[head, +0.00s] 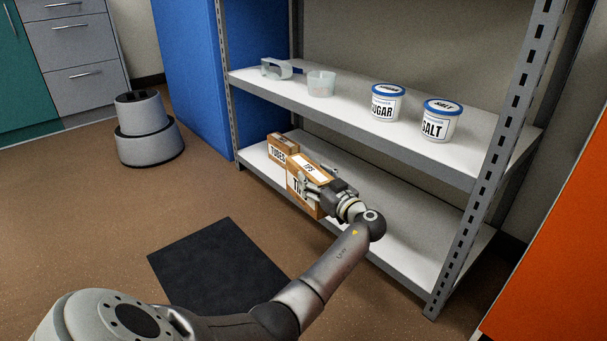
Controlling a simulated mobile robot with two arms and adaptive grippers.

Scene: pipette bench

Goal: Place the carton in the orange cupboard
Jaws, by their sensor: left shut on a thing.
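A brown-and-white carton (295,182) with a partly hidden label is at the front left of the shelf unit's lower shelf. My left gripper (317,187) is shut on this carton from the right and covers part of its face. I cannot tell whether the carton rests on the shelf or is slightly raised. A second carton (279,149), labelled TUBES, stands just behind it to the left. The orange cupboard (560,250) shows only in part at the right edge; its inside is not visible. My right gripper is not in view.
The grey shelf unit (385,255) has a clear right part on its lower shelf. Its upper shelf holds a sugar tub (386,104), a salt tub (440,122), a clear beaker (321,84) and a small device (276,69). A dark mat (215,265) lies on the floor.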

